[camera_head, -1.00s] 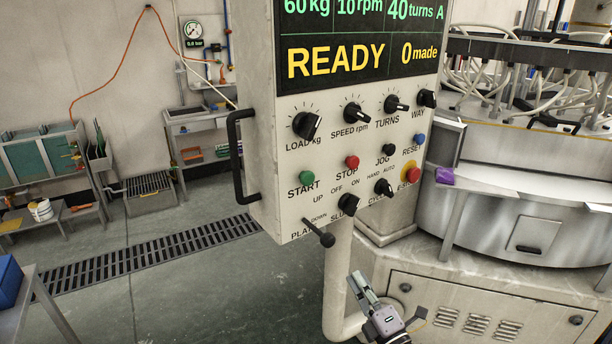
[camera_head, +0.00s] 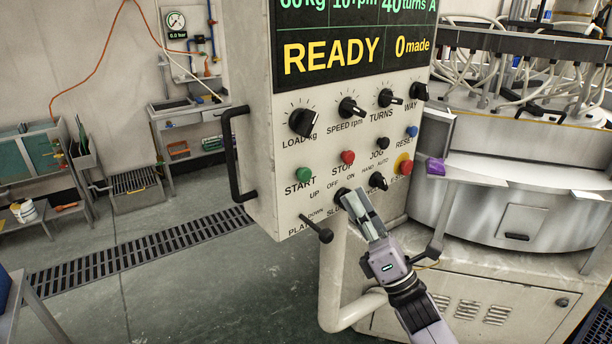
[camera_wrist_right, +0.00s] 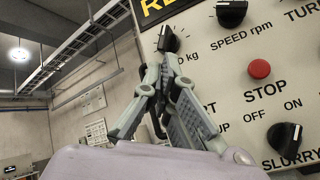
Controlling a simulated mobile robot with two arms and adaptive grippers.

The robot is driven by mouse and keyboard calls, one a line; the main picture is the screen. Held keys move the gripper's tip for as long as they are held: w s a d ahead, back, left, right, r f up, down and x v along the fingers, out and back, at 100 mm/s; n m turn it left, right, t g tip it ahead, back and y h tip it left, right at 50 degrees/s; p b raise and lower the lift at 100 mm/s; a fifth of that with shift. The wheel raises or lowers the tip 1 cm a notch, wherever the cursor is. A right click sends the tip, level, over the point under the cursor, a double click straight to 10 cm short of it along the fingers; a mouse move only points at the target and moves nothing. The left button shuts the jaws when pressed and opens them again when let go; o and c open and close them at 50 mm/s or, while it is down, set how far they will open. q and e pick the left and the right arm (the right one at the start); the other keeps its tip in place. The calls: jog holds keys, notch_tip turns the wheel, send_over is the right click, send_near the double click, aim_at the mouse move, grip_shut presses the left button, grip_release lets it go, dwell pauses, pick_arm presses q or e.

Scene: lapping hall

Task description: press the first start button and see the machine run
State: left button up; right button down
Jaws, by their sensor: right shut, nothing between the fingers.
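The green START button (camera_head: 304,174) sits at the left of the control panel (camera_head: 290,215), next to the red STOP button (camera_head: 347,157). The panel display (camera_head: 350,50) reads READY and 0 made. My right gripper (camera_head: 351,197) is shut and empty, its tips in front of the panel's lower part by the slurry knob, below and right of START. In the wrist view the shut fingers (camera_wrist_right: 165,62) point up near the load knob (camera_wrist_right: 168,40), and the STOP button (camera_wrist_right: 259,69) shows at right. The green button is hidden there behind the fingers. My left gripper is out of view.
A black handle (camera_head: 237,155) sticks out from the panel's left side, and a lever (camera_head: 318,230) from its bottom left. The lapping machine (camera_head: 480,205) stands at right with a purple object (camera_head: 435,171) on its ledge. Open floor lies at left.

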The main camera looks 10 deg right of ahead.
aim_at(303, 174)
jog(key=shift+w, duration=0.15)
jog(key=w+a, duration=0.1)
jog(key=w, duration=0.1)
jog(key=w+a+b, duration=0.1)
jog(key=w, duration=0.1)
jog(key=w+a, duration=0.1)
jog(key=w, duration=0.1)
jog(key=shift+w+a+f+b, duration=0.15)
jog(key=shift+w+f+b, duration=0.1)
jog(key=shift+b, duration=0.1)
jog(key=shift+w+a+r, duration=0.2)
jog(key=shift+w+a, duration=0.1)
jog(key=shift+w, duration=0.35)
jog(key=shift+b, duration=0.3)
dwell(0.4)
jog(key=shift+w+a+r+b, duration=0.1)
jog(key=shift+w+b, duration=0.1)
jog(key=shift+b, duration=0.25)
